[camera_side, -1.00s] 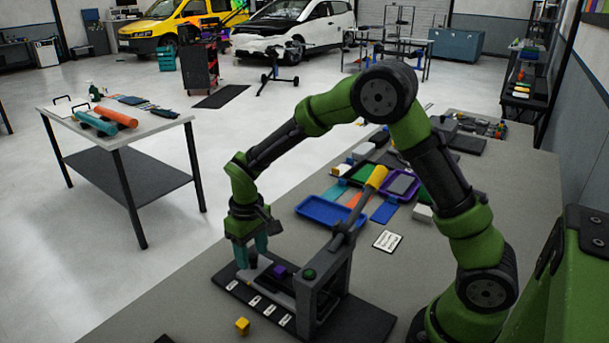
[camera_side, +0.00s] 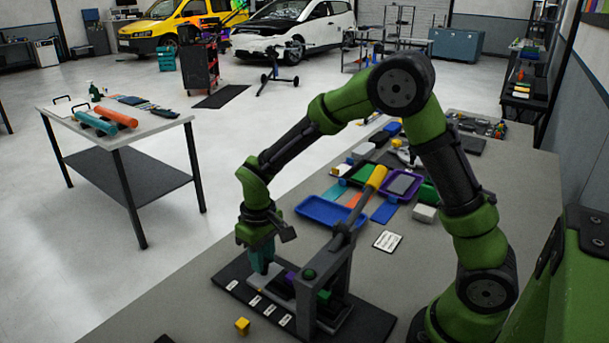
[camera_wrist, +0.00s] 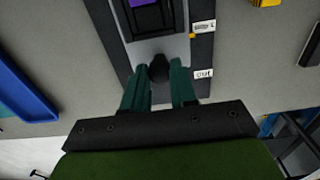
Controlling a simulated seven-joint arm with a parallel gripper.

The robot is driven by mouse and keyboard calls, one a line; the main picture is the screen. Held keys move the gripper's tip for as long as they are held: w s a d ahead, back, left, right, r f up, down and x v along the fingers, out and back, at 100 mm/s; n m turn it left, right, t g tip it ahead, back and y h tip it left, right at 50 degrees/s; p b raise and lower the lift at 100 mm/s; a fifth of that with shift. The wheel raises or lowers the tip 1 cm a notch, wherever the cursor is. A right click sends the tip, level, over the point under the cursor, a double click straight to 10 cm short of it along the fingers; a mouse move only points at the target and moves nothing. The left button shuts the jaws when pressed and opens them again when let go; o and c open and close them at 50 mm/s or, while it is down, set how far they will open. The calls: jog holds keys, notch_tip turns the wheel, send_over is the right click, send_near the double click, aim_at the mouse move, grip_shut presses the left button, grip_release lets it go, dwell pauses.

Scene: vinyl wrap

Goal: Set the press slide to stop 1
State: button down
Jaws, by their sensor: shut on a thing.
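The press (camera_side: 318,285) stands on a dark base plate on the bench, its yellow-handled lever (camera_side: 376,178) slanting up and back. Its grey slide carries a purple block (camera_wrist: 150,14) and has a dark knob (camera_wrist: 158,68) at its near end. My gripper (camera_side: 261,265) is low over the plate's outer end; in the wrist view its teal fingers (camera_wrist: 160,80) are shut on the knob. A small yellow mark (camera_wrist: 192,36) on the slide's edge lies beside the label (camera_wrist: 203,27) just past the OUT label (camera_wrist: 203,74). The fingers partly hide the slide in the side view.
A yellow cube (camera_side: 242,325) lies on the bench in front of the label row. A blue tray (camera_side: 322,211) and other coloured trays sit behind the press. A printed card (camera_side: 387,241) lies to its right.

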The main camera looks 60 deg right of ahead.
jog(key=shift+s, duration=0.2)
jog(key=c, duration=0.9)
grip_release()
notch_tip(320, 180, up, 17)
jog(key=shift+f, duration=0.1)
jog(key=shift+w, duration=0.1)
